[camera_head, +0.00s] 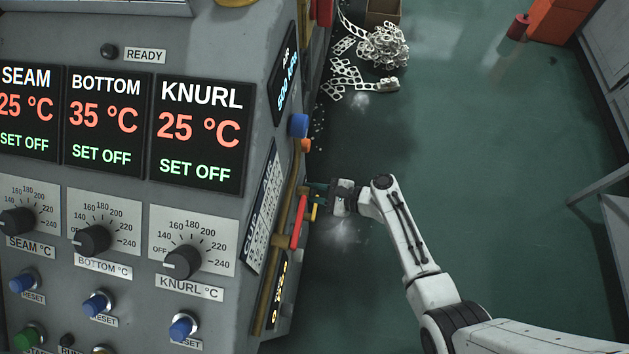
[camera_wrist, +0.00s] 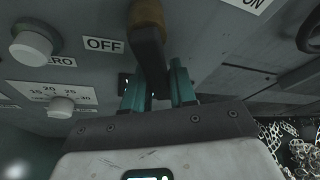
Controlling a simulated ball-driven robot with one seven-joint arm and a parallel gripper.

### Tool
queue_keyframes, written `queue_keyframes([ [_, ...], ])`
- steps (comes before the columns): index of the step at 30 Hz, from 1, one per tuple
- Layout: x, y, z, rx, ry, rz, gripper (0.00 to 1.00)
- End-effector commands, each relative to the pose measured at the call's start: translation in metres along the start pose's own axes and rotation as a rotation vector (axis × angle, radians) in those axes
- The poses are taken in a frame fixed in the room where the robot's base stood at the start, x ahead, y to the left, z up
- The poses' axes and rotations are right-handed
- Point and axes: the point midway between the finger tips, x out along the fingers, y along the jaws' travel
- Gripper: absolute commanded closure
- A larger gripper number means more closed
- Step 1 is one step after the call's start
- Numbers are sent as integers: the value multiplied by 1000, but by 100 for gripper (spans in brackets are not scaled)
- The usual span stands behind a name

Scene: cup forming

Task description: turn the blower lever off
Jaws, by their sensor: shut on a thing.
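In the wrist view, the blower lever (camera_wrist: 150,48) is a dark bar with a brown end at the top of the picture. It stands just right of the OFF label (camera_wrist: 103,45) and well away from the ON label (camera_wrist: 250,4). My gripper (camera_wrist: 157,84) has its two teal fingers on either side of the lever's dark bar and is shut on it. In the head view, my gripper (camera_head: 325,194) is against the machine's right side. The lever cannot be clearly picked out there.
The grey machine (camera_head: 255,60) fills the left of the head view, with dials and a red handle (camera_head: 299,220) close to my gripper. A heap of punched scrap strips (camera_head: 382,48) lies on the floor at the back.

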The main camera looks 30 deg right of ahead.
Motion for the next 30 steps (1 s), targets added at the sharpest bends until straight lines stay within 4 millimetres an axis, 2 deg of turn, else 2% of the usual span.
queue_keyframes([
  [6, -1, 9, 2, 180, 2, 75, 100],
  [15, -2, 19, 4, 358, 2, 148, 100],
  [30, -3, 25, 4, 452, 2, 187, 100],
])
